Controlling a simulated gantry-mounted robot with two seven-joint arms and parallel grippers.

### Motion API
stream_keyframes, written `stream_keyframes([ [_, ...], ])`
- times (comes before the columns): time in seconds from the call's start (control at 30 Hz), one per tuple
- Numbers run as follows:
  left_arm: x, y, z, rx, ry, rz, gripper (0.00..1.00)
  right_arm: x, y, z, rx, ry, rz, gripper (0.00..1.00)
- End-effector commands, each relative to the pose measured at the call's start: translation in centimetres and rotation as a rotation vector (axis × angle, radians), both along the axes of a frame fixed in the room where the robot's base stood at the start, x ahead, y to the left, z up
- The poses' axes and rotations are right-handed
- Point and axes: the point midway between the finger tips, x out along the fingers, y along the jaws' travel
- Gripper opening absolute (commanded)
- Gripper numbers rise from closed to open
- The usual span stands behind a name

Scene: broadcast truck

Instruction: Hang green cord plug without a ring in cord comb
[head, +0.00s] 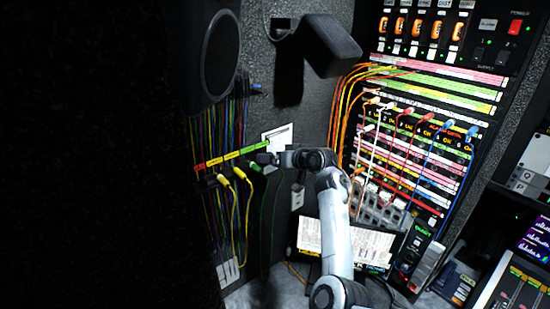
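The cord comb (232,156) is a rail with red, yellow and green label strips on the wall at left centre. Yellow plugs (240,173) with yellow cords hang at it. A green plug (256,167) shows at its right end, beside my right gripper (272,159). Dark green cord (268,215) hangs below in a long loop. My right arm comes up from the bottom and points left, with its gripper at the comb's right end. The fingers are too small and dark to tell their state or whether they touch the plug. No ring can be made out. My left gripper is not in view.
A patch bay rack (415,140) with orange, red, white and blue cords stands right of the arm. A dark speaker (219,55) and a dark box (330,45) are above. Thin coloured cords (228,115) hang behind the comb. The left side is black.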

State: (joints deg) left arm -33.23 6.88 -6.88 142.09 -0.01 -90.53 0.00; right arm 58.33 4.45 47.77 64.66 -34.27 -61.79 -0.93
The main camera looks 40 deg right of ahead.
Motion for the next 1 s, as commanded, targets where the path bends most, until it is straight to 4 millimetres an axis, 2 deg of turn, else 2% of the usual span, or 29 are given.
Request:
stream_keyframes([
  [1.0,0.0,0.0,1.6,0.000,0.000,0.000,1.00,-2.7,-0.1,0.0,0.000,0.002,-0.002,1.00],
])
